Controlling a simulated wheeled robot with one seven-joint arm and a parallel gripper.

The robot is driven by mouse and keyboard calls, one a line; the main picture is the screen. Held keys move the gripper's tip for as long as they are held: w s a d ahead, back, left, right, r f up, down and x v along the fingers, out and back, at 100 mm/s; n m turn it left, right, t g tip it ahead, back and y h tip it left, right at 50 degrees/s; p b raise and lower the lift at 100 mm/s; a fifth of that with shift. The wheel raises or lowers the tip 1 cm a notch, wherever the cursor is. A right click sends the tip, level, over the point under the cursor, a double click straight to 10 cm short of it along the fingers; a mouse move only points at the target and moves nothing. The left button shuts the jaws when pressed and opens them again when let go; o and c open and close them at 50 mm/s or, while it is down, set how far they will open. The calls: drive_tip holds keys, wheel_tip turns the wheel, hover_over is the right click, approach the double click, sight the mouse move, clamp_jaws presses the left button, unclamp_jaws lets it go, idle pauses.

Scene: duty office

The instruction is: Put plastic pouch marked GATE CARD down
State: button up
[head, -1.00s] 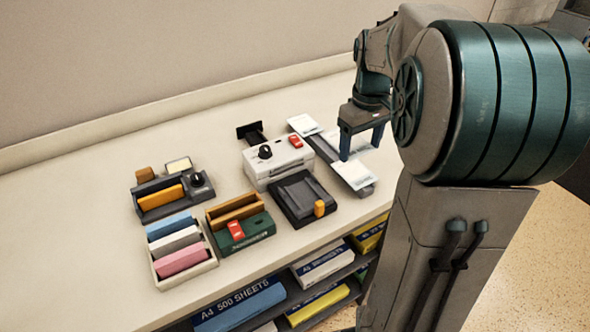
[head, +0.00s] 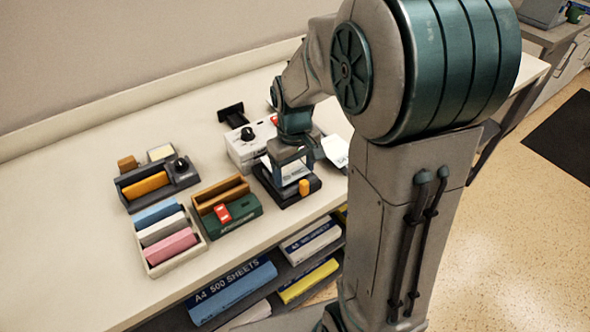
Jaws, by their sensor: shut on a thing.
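My gripper (head: 290,178) is shut on a small white, flat thing (head: 295,173), taken to be the plastic pouch; its marking is too small to read. It is over the black device with an orange knob (head: 304,186), near the front edge of the counter. I cannot tell whether the pouch touches the device. My gripper and wrist hide part of the device and of the white machine (head: 243,150) behind it. Another white card-like piece (head: 335,151) shows to the right of my wrist, partly hidden by my arm.
Left on the counter (head: 85,165) stand a green box with a red piece (head: 240,209), a tray of blue, white and pink blocks (head: 151,262) and a dark organiser with an orange block (head: 128,199). Paper packs (head: 232,290) fill the shelf below. The counter's left side is clear.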

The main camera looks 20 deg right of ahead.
drive_tip(key=shift+f, duration=0.5)
drive_tip(key=shift+f, duration=0.1)
drive_tip(key=o, duration=0.9)
drive_tip(key=shift+o, duration=0.2)
wheel_tip(320, 180, up, 12)
drive_tip(key=s+f+m+t, duration=0.2)
drive_tip(key=s+m+t, duration=0.1)
drive_tip(key=s, duration=1.1)
drive_tip(key=shift+s+f+m, duration=0.15)
drive_tip(key=shift+f+m, duration=0.05)
drive_tip(key=shift+m, duration=0.1)
